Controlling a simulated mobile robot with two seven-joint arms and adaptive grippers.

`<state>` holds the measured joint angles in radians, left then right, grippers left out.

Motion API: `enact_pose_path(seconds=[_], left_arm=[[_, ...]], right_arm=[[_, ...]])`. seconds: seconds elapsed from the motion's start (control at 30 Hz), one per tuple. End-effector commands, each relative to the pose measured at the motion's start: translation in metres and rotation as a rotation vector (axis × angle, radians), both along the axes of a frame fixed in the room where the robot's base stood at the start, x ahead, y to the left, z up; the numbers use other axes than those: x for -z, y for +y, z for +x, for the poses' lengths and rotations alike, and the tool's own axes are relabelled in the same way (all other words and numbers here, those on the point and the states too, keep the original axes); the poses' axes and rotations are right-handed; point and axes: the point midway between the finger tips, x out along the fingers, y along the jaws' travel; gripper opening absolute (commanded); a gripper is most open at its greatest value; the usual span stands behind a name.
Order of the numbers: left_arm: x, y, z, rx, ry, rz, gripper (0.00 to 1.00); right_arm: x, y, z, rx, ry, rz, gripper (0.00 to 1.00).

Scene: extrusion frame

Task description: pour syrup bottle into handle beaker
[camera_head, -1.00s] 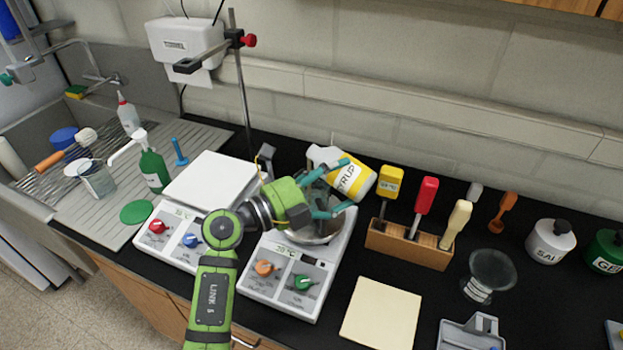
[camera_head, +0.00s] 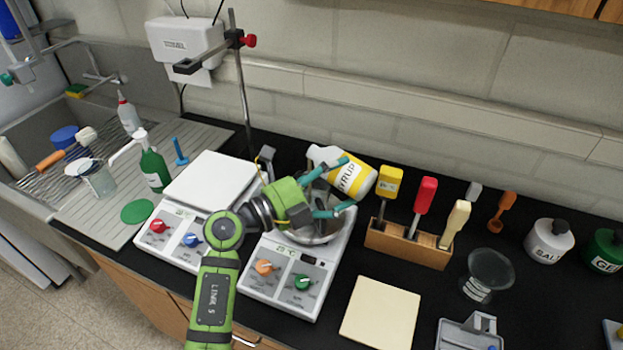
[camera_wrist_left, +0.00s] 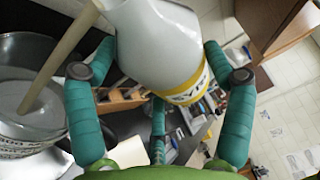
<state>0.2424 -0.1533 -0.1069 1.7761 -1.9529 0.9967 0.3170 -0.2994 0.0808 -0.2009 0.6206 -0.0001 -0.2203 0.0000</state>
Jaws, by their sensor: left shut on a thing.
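The white syrup bottle with a yellow label (camera_head: 351,175) is tilted, held between the teal fingers of my left gripper (camera_head: 333,190). Its body also fills the top middle of the left wrist view (camera_wrist_left: 155,40). Below it, a metallic beaker (camera_head: 322,238) stands on the right hotplate, partly hidden by my gripper; its handle cannot be made out. In the wrist view the beaker (camera_wrist_left: 38,150) is at the left, with greyish content. A tan streak (camera_wrist_left: 60,55) runs from near the bottle's top end down into it; I cannot tell if it is syrup or a rod.
The right hotplate (camera_head: 290,285) and left hotplate (camera_head: 208,185) sit side by side. A wooden block with coloured-handled tools (camera_head: 408,245) is right of the beaker. A metal stand rod (camera_head: 242,90) rises behind. A cream pad (camera_head: 380,313) lies in front.

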Motion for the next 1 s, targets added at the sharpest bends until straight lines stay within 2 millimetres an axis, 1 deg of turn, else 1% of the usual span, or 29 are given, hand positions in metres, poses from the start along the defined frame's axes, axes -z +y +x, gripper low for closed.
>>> enact_pose_path(seconds=[1.0], left_arm=[[-0.0034,-0.0013,-0.0008,0.000,0.021,-0.033,0.43]], right_arm=[[-0.0048,0.0009,-0.0009,0.002,0.001,0.001,0.40]])
